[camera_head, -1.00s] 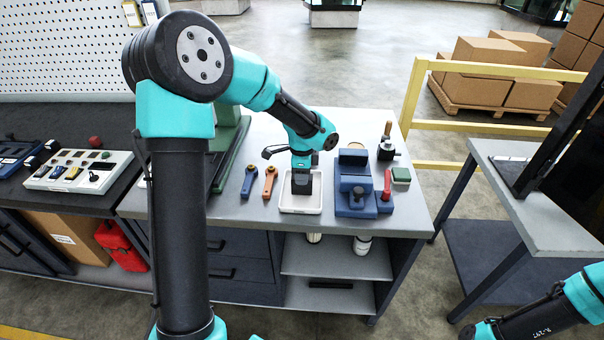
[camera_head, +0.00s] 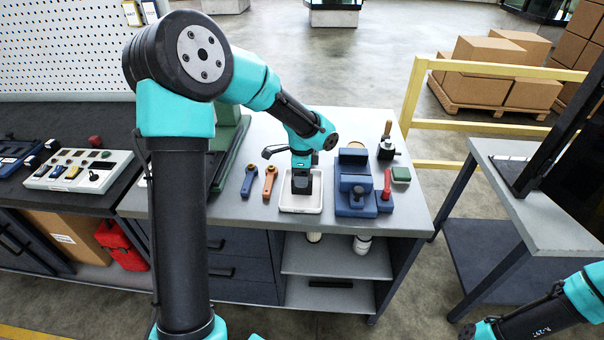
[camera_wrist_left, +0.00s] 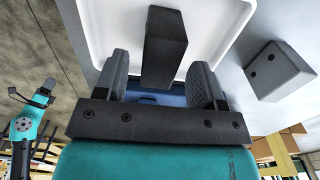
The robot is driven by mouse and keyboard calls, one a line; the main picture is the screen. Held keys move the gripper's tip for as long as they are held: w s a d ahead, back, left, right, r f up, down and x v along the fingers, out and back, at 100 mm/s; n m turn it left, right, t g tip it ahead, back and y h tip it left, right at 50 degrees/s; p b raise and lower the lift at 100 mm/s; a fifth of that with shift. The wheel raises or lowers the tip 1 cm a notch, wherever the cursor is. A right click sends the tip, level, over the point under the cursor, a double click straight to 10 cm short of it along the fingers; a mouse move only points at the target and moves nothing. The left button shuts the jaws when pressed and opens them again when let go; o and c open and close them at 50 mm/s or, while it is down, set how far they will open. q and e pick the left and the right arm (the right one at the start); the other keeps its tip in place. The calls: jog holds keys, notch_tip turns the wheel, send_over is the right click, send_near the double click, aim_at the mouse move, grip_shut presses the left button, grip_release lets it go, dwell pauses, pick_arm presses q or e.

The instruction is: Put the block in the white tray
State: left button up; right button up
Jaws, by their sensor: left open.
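The white tray (camera_head: 288,209) lies near the front edge of the grey workbench, and its white floor and rim fill the top of the left wrist view (camera_wrist_left: 222,30). A dark grey block (camera_wrist_left: 165,50) shows between the fingers of my left gripper (camera_wrist_left: 160,62), over the tray. The fingers are open, with a gap on each side of the block. I cannot tell whether the block rests on the tray floor. In the head view my left gripper (camera_head: 301,188) points down over the tray and the block is hard to tell from the fingers.
A blue vise (camera_head: 355,180) with a red-handled tool (camera_head: 387,184) stands right of the tray. Blue (camera_head: 250,182) and orange (camera_head: 270,182) tools lie left of it. A green box (camera_head: 401,174) is farther right. A dark piece with two holes (camera_wrist_left: 280,72) shows beside the tray.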

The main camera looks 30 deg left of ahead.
pick_arm(q)
notch_tip(320, 180, up, 12)
dwell(0.6)
dwell(0.5)
